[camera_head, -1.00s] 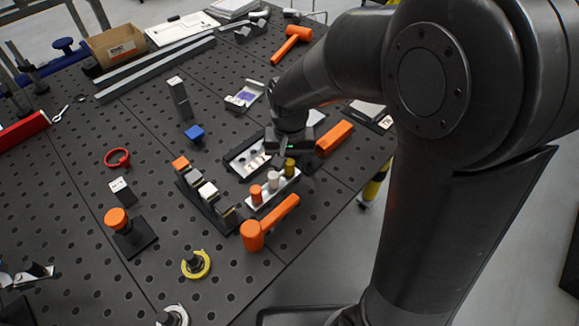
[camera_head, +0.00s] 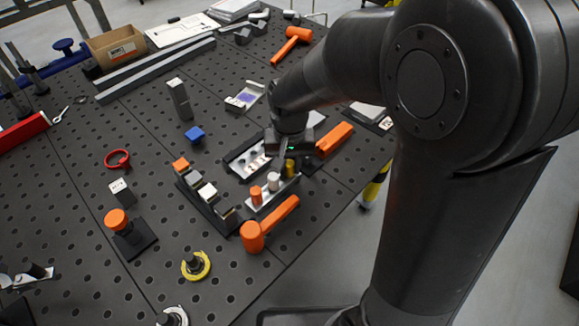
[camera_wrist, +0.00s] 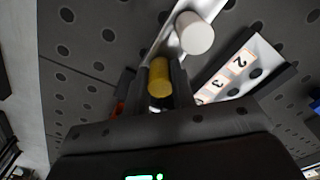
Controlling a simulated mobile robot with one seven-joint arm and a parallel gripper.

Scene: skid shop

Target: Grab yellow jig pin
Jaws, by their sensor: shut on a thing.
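The yellow jig pin (camera_wrist: 160,78) is between the two fingers of my gripper (camera_wrist: 162,92) in the wrist view, and the fingers are shut on it. In the head view the yellow pin (camera_head: 290,167) shows just below my gripper (camera_head: 289,155), at the far right end of a light pin rack (camera_head: 262,203). A white pin (camera_head: 273,181) and an orange pin (camera_head: 256,194) stand along the same rack. The white pin also shows close beside my gripper in the wrist view (camera_wrist: 194,34). I cannot tell whether the yellow pin is still seated in the rack.
A numbered tray (camera_head: 240,160) lies just left of the rack. An orange mallet (camera_head: 253,236) lies in front of it, and an orange bar (camera_head: 334,138) lies to the right. A holder with several blocks (camera_head: 219,208) stands left. The table's right edge is near.

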